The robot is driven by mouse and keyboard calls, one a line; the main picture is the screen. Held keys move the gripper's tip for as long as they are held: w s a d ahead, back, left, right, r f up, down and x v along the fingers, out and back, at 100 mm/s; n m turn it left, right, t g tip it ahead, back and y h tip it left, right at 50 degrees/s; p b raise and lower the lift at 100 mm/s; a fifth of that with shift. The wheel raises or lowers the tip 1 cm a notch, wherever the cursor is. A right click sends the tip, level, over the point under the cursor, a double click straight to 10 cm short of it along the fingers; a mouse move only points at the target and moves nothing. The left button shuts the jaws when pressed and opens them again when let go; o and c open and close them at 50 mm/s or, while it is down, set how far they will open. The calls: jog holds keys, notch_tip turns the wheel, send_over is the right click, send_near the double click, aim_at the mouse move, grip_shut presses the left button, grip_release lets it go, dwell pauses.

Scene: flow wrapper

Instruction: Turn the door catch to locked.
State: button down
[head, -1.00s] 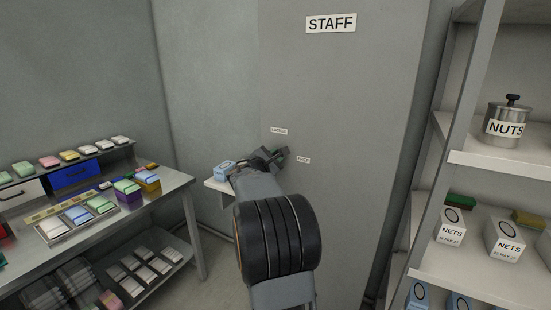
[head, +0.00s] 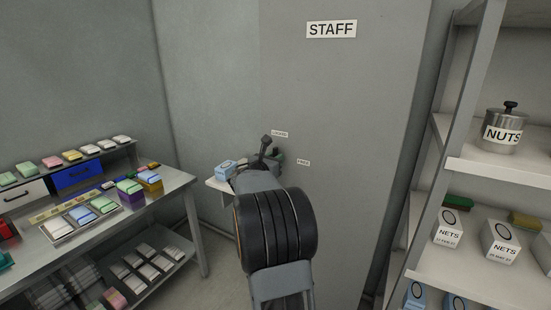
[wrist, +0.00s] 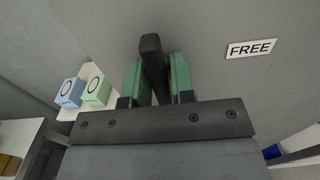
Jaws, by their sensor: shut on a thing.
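The grey door (head: 350,120) bears a dark door catch, whose lever (head: 265,144) now points up, with its tip just left of the upper small label (head: 280,134). That label is too small to read surely. The FREE label (head: 303,162) is lower right of the lever, and it is clear in the wrist view (wrist: 251,49). My gripper (head: 268,160) is at the catch, partly hidden by my own arm. In the wrist view my gripper (wrist: 157,80) has its green pads shut on the dark lever (wrist: 152,50) from both sides. The catch's pivot is hidden.
A small ledge (head: 215,184) left of the catch carries a pale blue box (head: 225,170); the wrist view also shows a green box (wrist: 97,90) there. A bench (head: 175,190) with trays stands left. A shelf unit (head: 480,165) stands right.

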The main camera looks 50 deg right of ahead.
dwell(0.4)
jog(key=c, duration=1)
grip_release()
jog(key=b+v, duration=0.1)
jog(key=v, duration=1.3)
jog(key=shift+b, duration=0.35)
jog(key=shift+d, duration=0.1)
